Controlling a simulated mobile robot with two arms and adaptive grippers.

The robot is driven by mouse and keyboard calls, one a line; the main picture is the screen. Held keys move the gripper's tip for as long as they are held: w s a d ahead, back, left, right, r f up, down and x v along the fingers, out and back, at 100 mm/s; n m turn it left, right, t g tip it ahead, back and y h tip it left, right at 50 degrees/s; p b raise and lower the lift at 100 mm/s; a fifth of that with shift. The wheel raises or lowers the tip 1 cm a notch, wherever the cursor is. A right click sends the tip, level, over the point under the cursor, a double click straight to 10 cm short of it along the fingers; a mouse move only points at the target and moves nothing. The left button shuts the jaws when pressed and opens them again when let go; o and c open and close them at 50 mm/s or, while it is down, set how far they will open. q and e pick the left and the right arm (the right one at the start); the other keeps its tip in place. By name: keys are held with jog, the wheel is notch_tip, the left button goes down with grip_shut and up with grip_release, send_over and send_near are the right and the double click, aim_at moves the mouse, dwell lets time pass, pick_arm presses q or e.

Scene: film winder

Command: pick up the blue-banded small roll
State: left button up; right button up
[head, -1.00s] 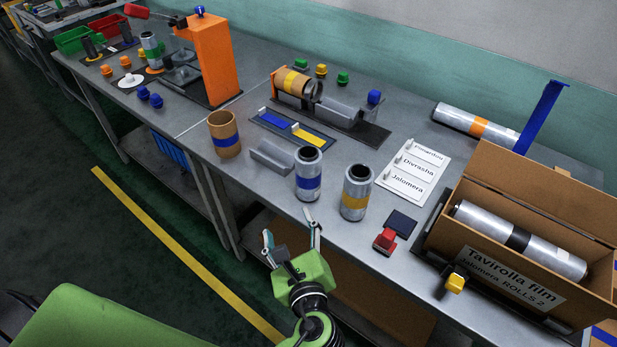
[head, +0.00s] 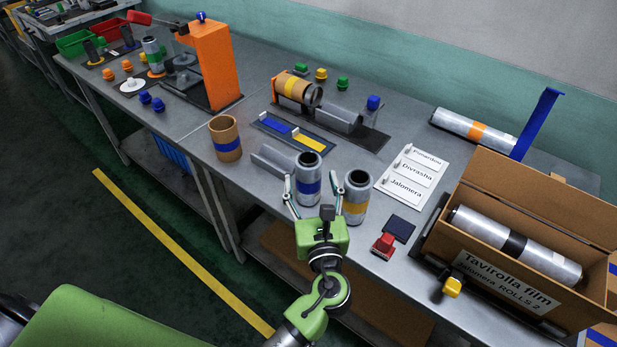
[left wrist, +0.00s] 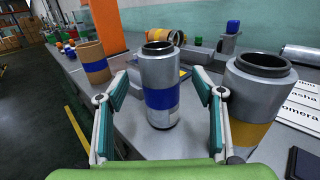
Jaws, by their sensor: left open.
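The blue-banded small roll (head: 308,182) is a silver cylinder with a dark open top and a blue band, standing upright near the front edge of the table. It also shows in the left wrist view (left wrist: 160,84), between and beyond the open fingers. My left gripper (head: 312,190) is open, its fingers on either side of the roll's near side; I cannot tell whether they touch it. The yellow-banded silver roll (head: 356,190) stands upright just to the right, and in the left wrist view (left wrist: 250,95) it is close beside the right finger. My right gripper is not in view.
A cardboard-coloured roll with a blue band (head: 226,139) stands to the left. A grey cradle (head: 272,160) lies just behind. A label card (head: 411,172), a red stamp (head: 383,245) and an open cardboard box (head: 464,190) are to the right.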

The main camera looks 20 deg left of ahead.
aim_at(308, 163)
pick_arm(q)
jog(key=x, duration=0.5)
jog(key=shift+p, duration=0.3)
jog(key=shift+s, duration=0.1)
jog(key=c, duration=1.4)
jog(key=shift+r, duration=0.1)
